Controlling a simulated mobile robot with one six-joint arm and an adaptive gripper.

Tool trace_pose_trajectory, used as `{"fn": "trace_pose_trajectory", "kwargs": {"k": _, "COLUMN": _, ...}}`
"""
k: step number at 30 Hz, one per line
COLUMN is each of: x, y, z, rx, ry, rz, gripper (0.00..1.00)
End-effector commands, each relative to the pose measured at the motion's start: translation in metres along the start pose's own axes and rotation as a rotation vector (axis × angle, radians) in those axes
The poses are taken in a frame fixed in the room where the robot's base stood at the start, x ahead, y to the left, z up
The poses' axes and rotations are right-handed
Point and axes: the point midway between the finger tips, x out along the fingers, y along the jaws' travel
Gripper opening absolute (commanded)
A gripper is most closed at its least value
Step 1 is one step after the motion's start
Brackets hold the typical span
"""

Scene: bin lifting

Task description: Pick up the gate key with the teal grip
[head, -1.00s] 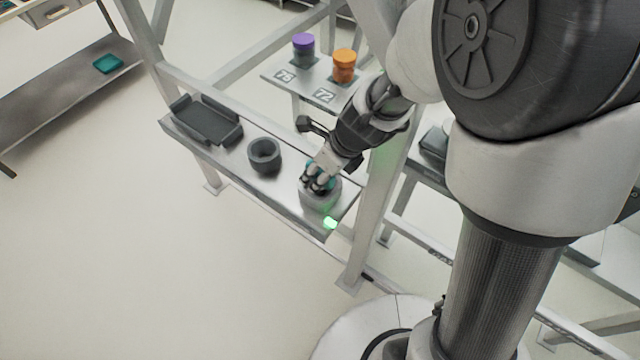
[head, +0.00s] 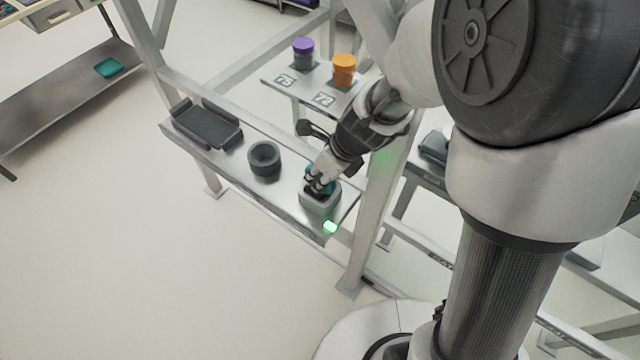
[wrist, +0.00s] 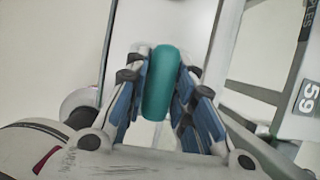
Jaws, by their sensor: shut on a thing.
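The gate key's teal grip (wrist: 160,85) stands between the two fingers of my gripper (wrist: 165,90) in the wrist view, with a finger against each side. In the head view my gripper (head: 320,180) is just above a grey block-shaped holder (head: 320,198) at the right end of the shelf. A little of the teal grip (head: 331,188) shows among the fingers there. The key's lower part is hidden, so I cannot tell if it is still in the holder.
The metal shelf (head: 285,195) also carries a dark round cup (head: 264,157) and a black tray (head: 207,124). A green light (head: 330,227) glows on its front edge. Purple-topped (head: 303,46) and orange (head: 344,68) containers stand on a plate behind. A frame post (head: 375,215) rises close to the right.

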Motion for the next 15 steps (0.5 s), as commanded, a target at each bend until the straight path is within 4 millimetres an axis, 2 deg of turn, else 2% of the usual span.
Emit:
{"fn": "trace_pose_trajectory", "kwargs": {"k": 8, "x": -0.004, "y": 0.0, "z": 0.002, "rx": 0.0, "ry": -0.001, "rz": 0.0, "gripper": 0.0}}
{"fn": "trace_pose_trajectory", "kwargs": {"k": 11, "x": -0.014, "y": 0.0, "z": 0.006, "rx": -0.001, "ry": -0.001, "rz": -0.001, "gripper": 0.0}}
{"fn": "trace_pose_trajectory", "kwargs": {"k": 15, "x": -0.042, "y": -0.001, "z": 0.018, "rx": -0.002, "ry": -0.003, "rz": -0.003, "gripper": 0.0}}
